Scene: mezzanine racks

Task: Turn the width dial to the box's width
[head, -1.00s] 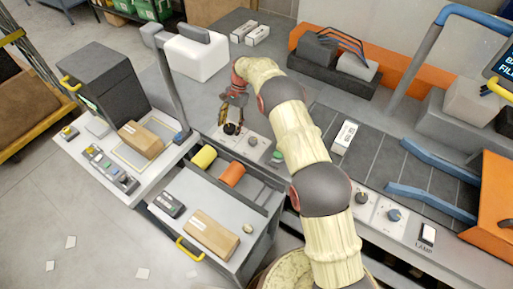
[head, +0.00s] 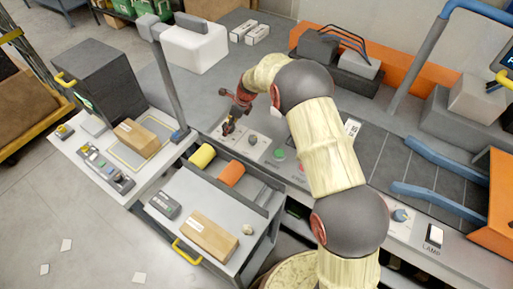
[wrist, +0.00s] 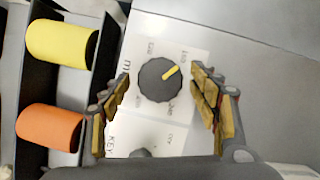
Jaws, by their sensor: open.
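My gripper (head: 229,126) is open over a panel left of the conveyor in the head view. In the wrist view, a dark round dial (wrist: 158,84) with a yellow pointer lies between the spread fingers of my gripper (wrist: 160,98). A gap shows on each side of it. The pointer aims to the upper right of the picture. The printed marks around the dial are too blurred to read surely, so I cannot tell whether it is the width dial. Brown boxes lie on the left station (head: 137,138) and on the grey drawer top (head: 209,235).
A second knob (head: 252,140) and a green button (head: 278,154) are beside the dial. Yellow (head: 202,157) and orange (head: 231,174) rollers lie in front of the panel. A grey post (head: 173,85) stands to the left. My arm hides part of the conveyor.

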